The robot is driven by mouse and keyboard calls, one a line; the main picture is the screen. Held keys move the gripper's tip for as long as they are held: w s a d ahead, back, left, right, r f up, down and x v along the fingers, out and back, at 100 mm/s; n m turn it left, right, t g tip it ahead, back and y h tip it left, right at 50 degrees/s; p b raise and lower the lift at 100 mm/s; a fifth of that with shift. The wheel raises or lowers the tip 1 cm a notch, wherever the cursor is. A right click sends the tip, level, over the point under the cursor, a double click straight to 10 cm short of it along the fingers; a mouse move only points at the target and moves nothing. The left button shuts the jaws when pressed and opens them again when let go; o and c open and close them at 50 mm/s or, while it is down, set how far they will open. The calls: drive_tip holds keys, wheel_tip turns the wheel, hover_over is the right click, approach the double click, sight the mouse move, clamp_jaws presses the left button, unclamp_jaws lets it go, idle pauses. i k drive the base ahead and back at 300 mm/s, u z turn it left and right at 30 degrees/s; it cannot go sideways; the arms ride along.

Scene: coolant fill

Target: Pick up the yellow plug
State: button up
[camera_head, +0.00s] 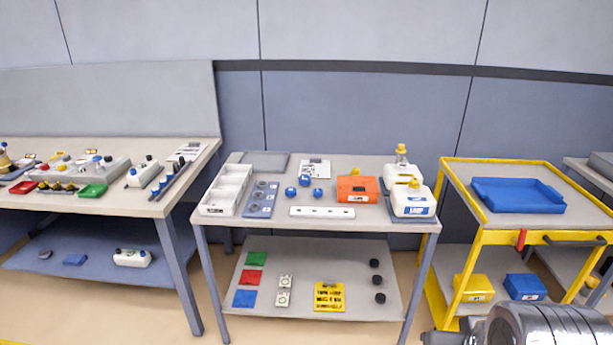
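Several small yellow pieces could be the yellow plug; I cannot tell which it is. A yellow piece (401,149) tops the neck of the rear white jug (396,173), at the right end of the middle table. A smaller yellow piece (414,183) sits on the front white jug (409,207). Another small yellow piece (355,171) is on top of the orange box (350,189), left of the jugs. A grey rounded part of my arm shows at the bottom right. My gripper's fingertips are not visible.
The middle table (273,218) also holds a white divided tray (213,211), a blue plate (250,213), blue knobs and a white strip (322,212). A yellow cart (470,239) with a blue tray (517,197) stands to the right. A cluttered bench (140,207) stands left.

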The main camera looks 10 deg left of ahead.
sight(414, 183)
drive_tip(key=k, duration=0.25)
drive_tip(key=u, duration=0.05)
drive_tip(key=i, duration=1.5)
drive_tip(key=u, duration=0.65)
